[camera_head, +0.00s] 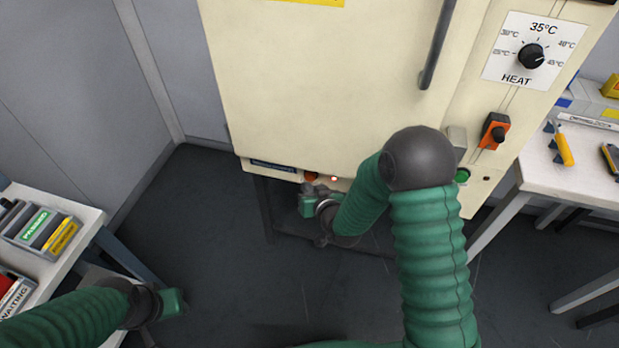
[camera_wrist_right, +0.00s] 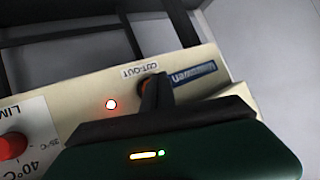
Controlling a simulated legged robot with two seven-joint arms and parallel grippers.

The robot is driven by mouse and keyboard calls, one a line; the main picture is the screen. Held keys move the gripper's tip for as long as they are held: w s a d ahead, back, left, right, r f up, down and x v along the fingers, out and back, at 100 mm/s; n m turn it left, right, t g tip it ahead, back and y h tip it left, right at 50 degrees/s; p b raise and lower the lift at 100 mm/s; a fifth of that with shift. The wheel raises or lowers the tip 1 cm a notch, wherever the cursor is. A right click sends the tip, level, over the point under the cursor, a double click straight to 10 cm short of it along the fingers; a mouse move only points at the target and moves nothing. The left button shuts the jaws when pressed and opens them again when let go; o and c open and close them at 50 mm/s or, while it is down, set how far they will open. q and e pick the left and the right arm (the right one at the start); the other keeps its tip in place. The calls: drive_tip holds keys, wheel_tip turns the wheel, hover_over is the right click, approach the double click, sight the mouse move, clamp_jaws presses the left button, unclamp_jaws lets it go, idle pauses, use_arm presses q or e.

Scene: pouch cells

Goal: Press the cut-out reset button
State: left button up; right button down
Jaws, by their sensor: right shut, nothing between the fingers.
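The cut-out reset button is an orange-red spot (camera_wrist_right: 150,82) beside the "CUT-OUT" label (camera_wrist_right: 137,71) in the right wrist view, mostly hidden behind my dark fingers. In the head view it shows as an orange spot (camera_head: 311,176) on the lower front edge of the cream cabinet (camera_head: 320,90). My right gripper (camera_head: 309,190) is shut and empty, its tips at the button; I cannot tell whether they touch it. The fingers also show in the right wrist view (camera_wrist_right: 155,92). A lit red lamp (camera_wrist_right: 111,104) sits beside the button. My left gripper (camera_head: 180,302) is low at left, fingers unclear.
A red limit knob (camera_wrist_right: 12,146) is on the same panel. A left table (camera_head: 95,218) holds trays; a white right table (camera_head: 530,175) holds tools.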

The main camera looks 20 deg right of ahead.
drive_tip(key=shift+w+d, duration=0.1)
idle(0.7)
drive_tip(key=shift+w+d, duration=0.15)
drive_tip(key=shift+w, duration=0.05)
drive_tip(key=shift+w+d+r, duration=0.1)
drive_tip(key=shift+w+d, duration=0.2)
drive_tip(key=shift+w, duration=0.15)
idle(0.9)
drive_tip(key=shift+s+a, duration=0.55)
drive_tip(key=shift+s, duration=0.25)
drive_tip(key=s+a, duration=0.2)
drive_tip(key=s, duration=0.2)
drive_tip(key=shift+s+a, duration=0.1)
drive_tip(key=shift+a, duration=0.3)
